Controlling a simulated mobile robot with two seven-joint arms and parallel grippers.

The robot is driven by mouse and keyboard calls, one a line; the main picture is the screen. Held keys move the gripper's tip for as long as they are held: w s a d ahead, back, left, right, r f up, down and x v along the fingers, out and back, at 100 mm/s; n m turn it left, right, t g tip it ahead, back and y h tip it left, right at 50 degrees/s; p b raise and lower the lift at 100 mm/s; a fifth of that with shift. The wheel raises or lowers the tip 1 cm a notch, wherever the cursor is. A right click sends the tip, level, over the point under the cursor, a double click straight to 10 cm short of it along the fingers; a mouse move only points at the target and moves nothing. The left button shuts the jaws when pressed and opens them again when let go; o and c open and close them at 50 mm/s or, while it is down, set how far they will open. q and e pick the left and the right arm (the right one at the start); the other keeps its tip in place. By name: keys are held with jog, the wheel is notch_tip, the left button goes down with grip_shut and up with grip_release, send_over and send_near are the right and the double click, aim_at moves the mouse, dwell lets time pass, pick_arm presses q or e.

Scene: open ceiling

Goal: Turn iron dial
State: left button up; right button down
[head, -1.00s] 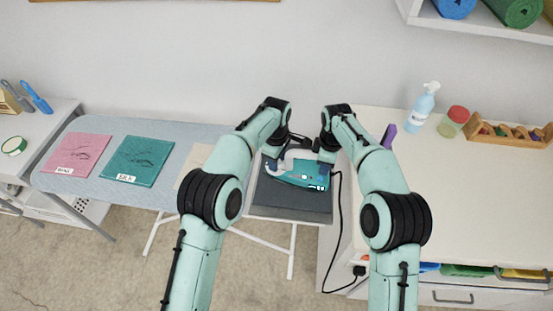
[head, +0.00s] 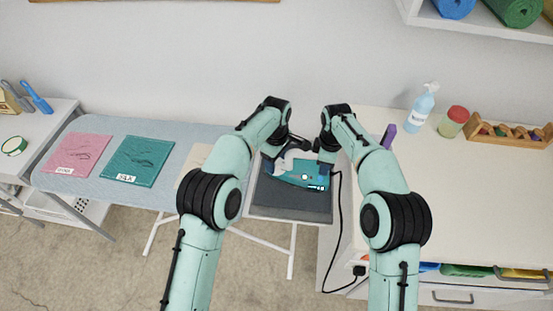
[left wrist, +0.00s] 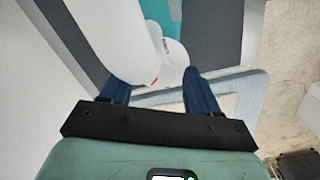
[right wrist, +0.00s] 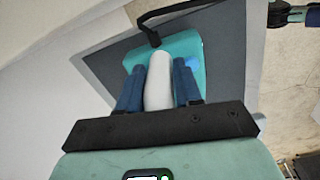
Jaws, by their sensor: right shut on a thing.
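The teal and white iron (head: 300,178) is on the dark grey pad at the right end of the ironing board. A small round pale mark, perhaps the dial (head: 305,177), shows on its teal side, with a small white marking below. My right gripper (head: 326,167) is shut on the iron's white handle (right wrist: 158,82), which shows between its blue fingers in the right wrist view. My left gripper (head: 268,160) is at the iron's left end. Its blue fingers are apart, with the iron's white rounded part (left wrist: 168,65) reaching between them; contact cannot be told.
A black cord (head: 338,225) runs down from the iron beside the white cabinet. Pink (head: 78,154) and teal (head: 138,160) folded cloths lie on the board to the left. A spray bottle (head: 422,108) and a red-lidded jar (head: 453,122) stand on the right counter, whose front is clear.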

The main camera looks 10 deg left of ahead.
pick_arm(q)
notch_tip(320, 180, up, 12)
dwell(0.6)
jog(key=shift+s+a+f, duration=0.1)
jog(key=shift+a, duration=0.05)
jog(key=n+t+h, duration=0.5)
jog(key=n+h, duration=0.3)
jog(key=h, duration=0.8)
send_near(276, 163)
jog(key=s+d+r, duration=0.3)
jog(key=s, duration=0.2)
jog(key=a+f+n+t+y, duration=0.1)
jog(key=n+t, duration=0.1)
jog(key=s+a+f+n+t+y, duration=0.1)
jog(key=n+t, duration=0.1)
jog(key=t, duration=0.1)
jog(key=a+f+n+t+y, duration=0.1)
jog(key=f+n+t, duration=0.1)
jog(key=shift+s+a+n, duration=0.2)
jog(key=shift+a+n, duration=0.05)
jog(key=shift+n, duration=0.05)
jog(key=x, duration=1.1)
jog(key=shift+w+d, duration=0.15)
jog(key=shift+w, duration=0.25)
